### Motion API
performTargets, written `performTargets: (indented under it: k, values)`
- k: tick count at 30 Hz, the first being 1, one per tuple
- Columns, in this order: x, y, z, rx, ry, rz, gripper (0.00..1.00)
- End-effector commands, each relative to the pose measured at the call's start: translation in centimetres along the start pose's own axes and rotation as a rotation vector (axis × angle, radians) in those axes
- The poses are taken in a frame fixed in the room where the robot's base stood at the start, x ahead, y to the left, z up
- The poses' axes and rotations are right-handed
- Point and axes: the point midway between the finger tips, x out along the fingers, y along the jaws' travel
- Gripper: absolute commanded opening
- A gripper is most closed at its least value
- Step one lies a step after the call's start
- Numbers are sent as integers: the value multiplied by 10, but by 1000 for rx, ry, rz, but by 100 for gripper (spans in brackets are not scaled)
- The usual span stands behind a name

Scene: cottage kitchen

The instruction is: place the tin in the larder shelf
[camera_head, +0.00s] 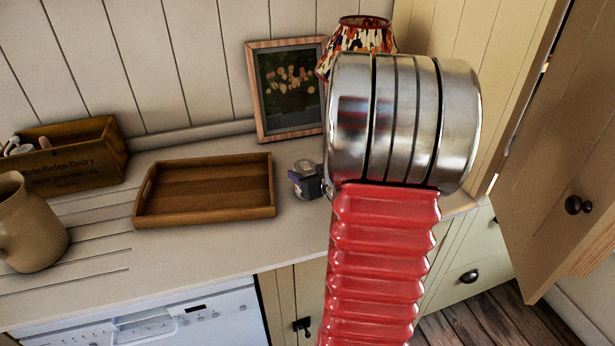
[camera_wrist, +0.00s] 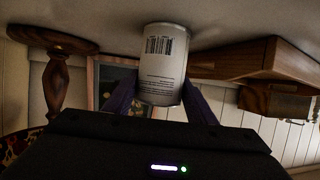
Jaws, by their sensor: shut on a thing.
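The tin (camera_wrist: 164,62) is a pale can with a barcode and small print, seen upside down in the wrist view. My gripper (camera_wrist: 160,100) has dark purple fingers shut on it, one on each side. In the head view the tin (camera_head: 313,187) shows small and partly covered, just right of the tray and in front of the picture; most of my gripper is hidden behind my arm. I cannot tell whether the tin touches the worktop. No larder shelf is clearly seen; a cream cupboard door (camera_head: 566,150) stands open at the right.
A wooden tray (camera_head: 204,218) lies on the worktop (camera_head: 200,255). A framed picture (camera_head: 262,100) and a lamp with a patterned shade (camera_head: 360,38) stand behind. A wooden box (camera_head: 72,165) and a jug (camera_head: 28,225) are at the left. Clear worktop lies in front of the tray.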

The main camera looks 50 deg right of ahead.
Motion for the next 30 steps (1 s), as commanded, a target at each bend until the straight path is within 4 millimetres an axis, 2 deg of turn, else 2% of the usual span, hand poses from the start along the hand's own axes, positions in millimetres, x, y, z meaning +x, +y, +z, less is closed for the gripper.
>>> performTargets:
  k: [8,21,30]
  values:
    - [-5,0,-14,-3,5,-1,13]
    - [-30,0,-75,-4,6,0,13]
    - [-38,-1,-94,-2,3,-1,13]
